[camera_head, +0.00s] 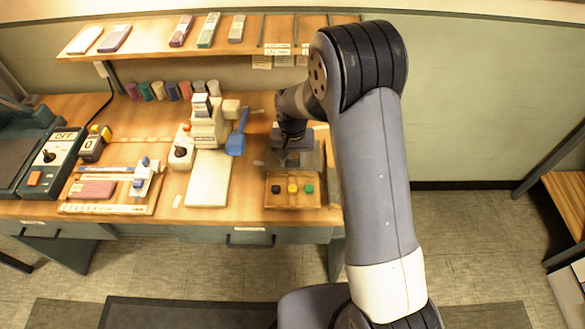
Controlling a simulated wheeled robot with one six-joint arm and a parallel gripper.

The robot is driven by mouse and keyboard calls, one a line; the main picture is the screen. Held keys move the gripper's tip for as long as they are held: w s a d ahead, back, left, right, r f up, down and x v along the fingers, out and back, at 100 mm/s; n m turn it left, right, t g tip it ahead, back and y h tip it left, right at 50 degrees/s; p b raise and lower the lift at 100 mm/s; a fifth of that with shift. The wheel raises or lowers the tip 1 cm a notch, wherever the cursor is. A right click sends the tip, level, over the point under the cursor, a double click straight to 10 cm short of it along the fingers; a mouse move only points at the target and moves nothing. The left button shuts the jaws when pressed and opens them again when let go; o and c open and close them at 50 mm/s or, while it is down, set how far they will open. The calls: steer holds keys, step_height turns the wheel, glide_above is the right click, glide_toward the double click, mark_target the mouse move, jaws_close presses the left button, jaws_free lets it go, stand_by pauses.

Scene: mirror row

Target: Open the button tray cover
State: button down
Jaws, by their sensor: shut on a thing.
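The button tray (292,206) is a shallow wooden tray near the front edge of the bench. It holds a black button (276,189), a yellow button (293,188) and a green button (309,188), all uncovered from above. A dark grey, see-through cover (313,159) stands at the tray's back side; its exact tilt is hard to tell. My gripper (292,158) is at the cover, behind the buttons, and is shut on it. My wrist and the dark gripper body hide part of the cover and the fingertips.
A white machine with a blue lever (237,135) stands left of the tray, with a pale board (208,180) before it. A shelf (150,40) with small boxes runs above the bench. Several spools (172,91) line the back.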

steer(key=shift+w, duration=0.2)
steer(key=shift+s, duration=0.1)
steer(key=c, duration=0.8)
jaws_free()
steer(key=shift+c, duration=0.2)
step_height(320, 180, up, 11)
steer(key=b, duration=0.1)
steer(key=shift+f, duration=0.15)
